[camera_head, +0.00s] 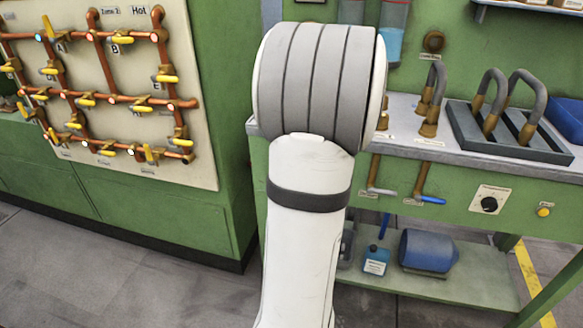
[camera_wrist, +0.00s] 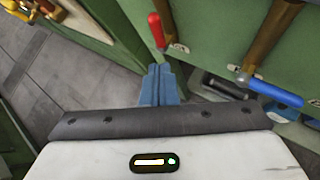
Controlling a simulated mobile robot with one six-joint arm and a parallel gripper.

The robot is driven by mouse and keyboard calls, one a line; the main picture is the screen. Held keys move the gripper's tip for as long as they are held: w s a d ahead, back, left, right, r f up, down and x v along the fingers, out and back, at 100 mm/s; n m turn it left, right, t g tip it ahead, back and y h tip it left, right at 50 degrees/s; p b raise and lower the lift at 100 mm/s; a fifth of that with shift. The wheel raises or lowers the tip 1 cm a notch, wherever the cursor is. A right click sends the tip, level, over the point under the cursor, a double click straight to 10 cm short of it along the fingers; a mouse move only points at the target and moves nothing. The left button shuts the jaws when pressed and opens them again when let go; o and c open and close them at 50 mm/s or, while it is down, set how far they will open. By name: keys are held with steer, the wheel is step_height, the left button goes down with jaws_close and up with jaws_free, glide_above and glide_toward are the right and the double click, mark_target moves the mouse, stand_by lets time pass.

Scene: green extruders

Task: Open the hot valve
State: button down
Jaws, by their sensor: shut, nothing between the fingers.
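A red lever (camera_wrist: 156,30) hangs beside a copper pipe in the wrist view, with a small white label to its right. In the head view the left copper pipe (camera_head: 375,172) under the bench edge has a pale lever at its foot; I see no red there. A blue lever (camera_wrist: 275,94) sits on the right pipe and also shows in the head view (camera_head: 432,199). My gripper (camera_wrist: 161,72) is shut and empty, its blue fingers together. In the picture its tips lie just below the red lever, with no contact visible. My arm hides part of the bench.
A panel (camera_head: 205,160) with copper pipes, yellow valves and a "Hot" label stands at the left. The bench (camera_head: 400,148) holds a grey tray (camera_head: 535,152) with curved parts. Floor is open below left.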

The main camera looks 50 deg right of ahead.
steer(key=p+v, duration=0.2)
steer(key=v, duration=0.6)
steer(key=shift+w+r, duration=0.2)
steer(key=shift+r, duration=0.2)
steer(key=shift+w+a, duration=0.1)
steer(key=shift+a, duration=0.05)
steer(key=w+a+r+n+g+y+p, duration=0.1)
steer(key=w+a+r+n+y+p, duration=0.15)
steer(key=a+n, duration=0.75)
steer(key=w+a+r+n+g+y+p, duration=0.1)
steer(key=w+a+r+n+y+p, duration=0.2)
steer(key=a+n, duration=0.65)
steer(key=s+a+r+n+g+p, duration=0.1)
steer(key=s+a+r+n+g, duration=0.1)
steer(key=a+n, duration=0.6)
steer(key=s+a+r+n+g+h+p, duration=0.1)
steer(key=s+a+n, duration=0.4)
steer(key=n, duration=1)
steer(key=a+r+g+p, duration=0.1)
steer(key=a+r+g, duration=0.1)
steer(key=a, duration=0.1)
steer(key=shift+s+r+n+g, duration=0.2)
steer(key=shift+r+n+g, duration=0.1)
steer(key=shift+n, duration=0.05)
